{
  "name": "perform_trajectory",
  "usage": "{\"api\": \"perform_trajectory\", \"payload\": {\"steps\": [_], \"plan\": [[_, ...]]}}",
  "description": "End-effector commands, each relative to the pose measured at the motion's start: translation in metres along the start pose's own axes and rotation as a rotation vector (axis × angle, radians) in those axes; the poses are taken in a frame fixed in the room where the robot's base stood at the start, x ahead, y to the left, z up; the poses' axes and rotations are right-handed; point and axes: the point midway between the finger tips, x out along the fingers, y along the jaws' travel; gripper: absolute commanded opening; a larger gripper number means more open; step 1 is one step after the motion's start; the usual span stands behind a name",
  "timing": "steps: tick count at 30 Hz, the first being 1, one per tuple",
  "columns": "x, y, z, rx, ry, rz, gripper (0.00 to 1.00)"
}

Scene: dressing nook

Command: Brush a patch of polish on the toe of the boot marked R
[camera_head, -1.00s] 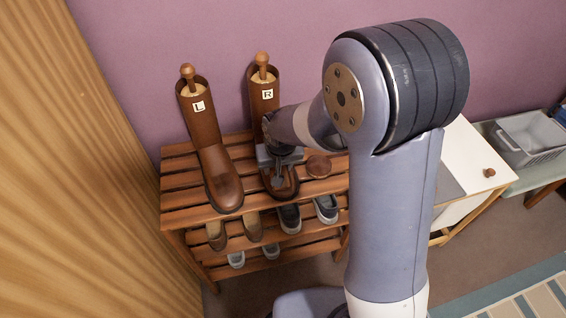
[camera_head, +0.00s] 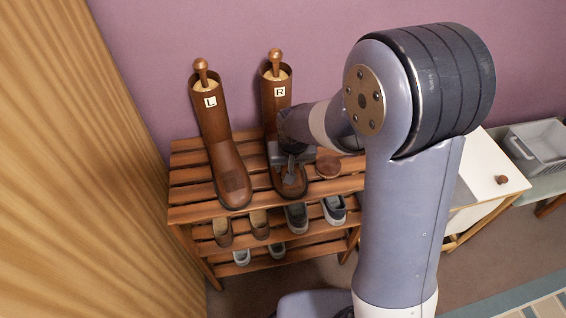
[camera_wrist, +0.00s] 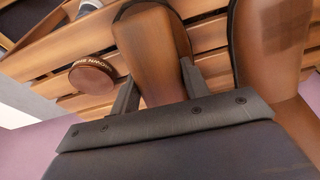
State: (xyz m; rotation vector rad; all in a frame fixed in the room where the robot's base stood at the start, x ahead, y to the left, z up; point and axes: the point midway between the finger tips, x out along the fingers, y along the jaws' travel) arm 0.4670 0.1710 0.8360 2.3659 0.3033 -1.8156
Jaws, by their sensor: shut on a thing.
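The boot marked R (camera_head: 278,103) stands upright on the slatted rack, toe toward me. I cannot tell whether the held thing touches the leather. The boot marked L (camera_head: 213,125) stands to the left, a dull darker patch on its toe. A round brown polish tin (camera_head: 328,167) lies right of the R boot.
The rack (camera_head: 187,215) has lower shelves with several shoes. A wooden panel (camera_head: 90,200) rises close on the left and a mauve wall (camera_head: 210,30) is behind.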

Motion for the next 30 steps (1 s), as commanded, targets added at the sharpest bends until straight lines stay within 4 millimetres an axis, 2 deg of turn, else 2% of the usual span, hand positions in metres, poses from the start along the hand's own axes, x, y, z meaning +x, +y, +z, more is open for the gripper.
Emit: {"api": "perform_trajectory", "payload": {"steps": [16,23,30], "plan": [[-0.001,0.034,0.0,0.003,-0.002,0.001,0.25],[0.002,0.034,0.004,0.001,-0.001,0.0,0.25],[0.002,0.015,0.005,-0.003,-0.001,-0.001,0.25]]}}
